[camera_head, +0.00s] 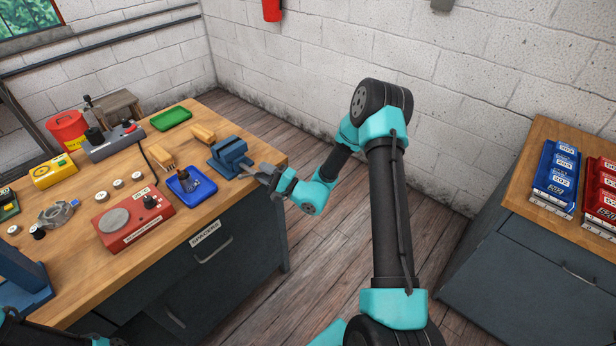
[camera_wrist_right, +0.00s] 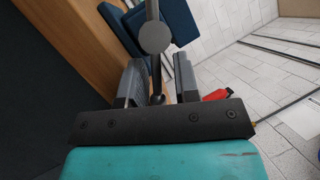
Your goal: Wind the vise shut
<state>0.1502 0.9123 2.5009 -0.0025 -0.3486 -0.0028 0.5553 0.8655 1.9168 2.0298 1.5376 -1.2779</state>
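The blue vise (camera_head: 229,155) stands near the right edge of the workbench, and its blue body also shows at the top of the right wrist view (camera_wrist_right: 178,22). My right gripper (camera_head: 256,171) is at the vise's screw side. In the wrist view its two grey fingers (camera_wrist_right: 162,80) stand apart on either side of the dark handle bar (camera_wrist_right: 156,72). The round grey screw end (camera_wrist_right: 154,37) sits just beyond the fingertips. A gap shows between the right finger and the bar; contact on the left is unclear. How far the jaws stand apart is hard to tell. My left gripper is out of view.
A blue tray (camera_head: 205,190) with a dark part lies before the vise. A red tester (camera_head: 133,222) stands to the left. Floor is clear right of the bench.

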